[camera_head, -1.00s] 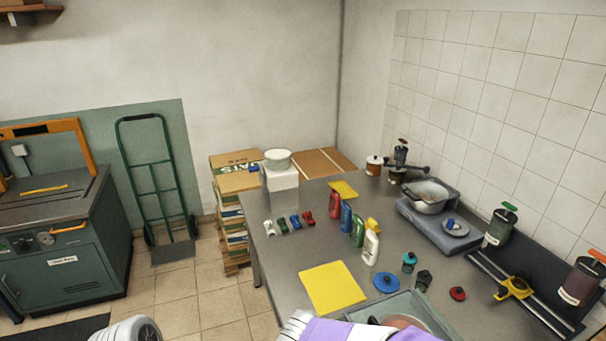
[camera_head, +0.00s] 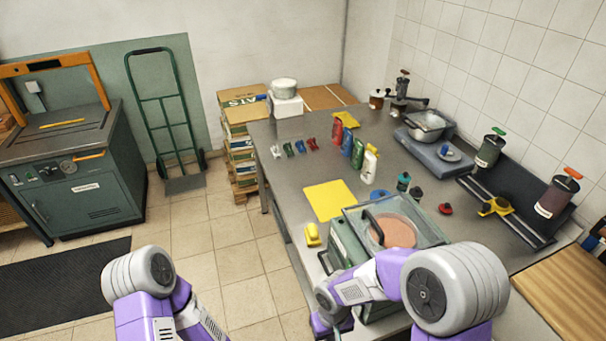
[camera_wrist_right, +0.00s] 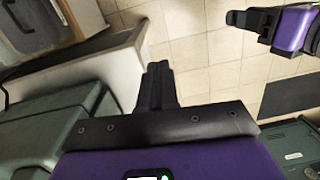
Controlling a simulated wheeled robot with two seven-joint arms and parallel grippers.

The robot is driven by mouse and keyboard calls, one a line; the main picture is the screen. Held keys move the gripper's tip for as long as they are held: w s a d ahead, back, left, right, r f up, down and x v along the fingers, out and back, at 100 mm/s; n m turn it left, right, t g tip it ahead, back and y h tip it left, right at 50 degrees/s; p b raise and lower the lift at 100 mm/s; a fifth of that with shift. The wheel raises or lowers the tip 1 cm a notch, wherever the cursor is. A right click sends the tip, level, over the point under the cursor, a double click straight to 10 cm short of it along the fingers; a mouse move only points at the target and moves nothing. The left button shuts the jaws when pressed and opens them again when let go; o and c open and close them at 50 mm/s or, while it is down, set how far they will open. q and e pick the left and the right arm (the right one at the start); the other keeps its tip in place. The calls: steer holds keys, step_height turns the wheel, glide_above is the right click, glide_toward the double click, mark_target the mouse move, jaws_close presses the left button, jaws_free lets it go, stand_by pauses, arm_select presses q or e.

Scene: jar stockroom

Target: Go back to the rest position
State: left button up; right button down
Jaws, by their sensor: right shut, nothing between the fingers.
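My right gripper (camera_wrist_right: 158,85) shows in the right wrist view with its black fingers together and nothing between them. It hangs over the tiled floor, apart from the table edge at the left. In the head view my right arm bends across the table's front edge, and its gripper cannot be made out there. My left gripper (camera_wrist_right: 262,22) shows at the upper right of the right wrist view, over the floor. Its finger opening is unclear. In the head view my left arm runs down out of the picture, its gripper out of sight.
A green machine with a clear lid (camera_head: 420,225) stands at the front of the metal table (camera_head: 290,170), close to my right arm. Bottles, a yellow mat (camera_head: 329,200) and a scale (camera_head: 434,152) lie beyond. Floor (camera_head: 225,240) is free left of the table.

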steer(key=s+d+f+m+y+b, duration=0.1)
steer(key=s+f+m+y, duration=0.1)
steer(key=f, duration=0.7)
steer(key=s+d+f+m+t+y+b, duration=0.1)
steer(key=s+d+f+m+y+b, duration=0.1)
steer(key=f, duration=0.7)
steer(key=shift+s+f+m+t, duration=0.3)
steer(key=shift+s+m, duration=0.6)
steer(key=shift+s, duration=0.45)
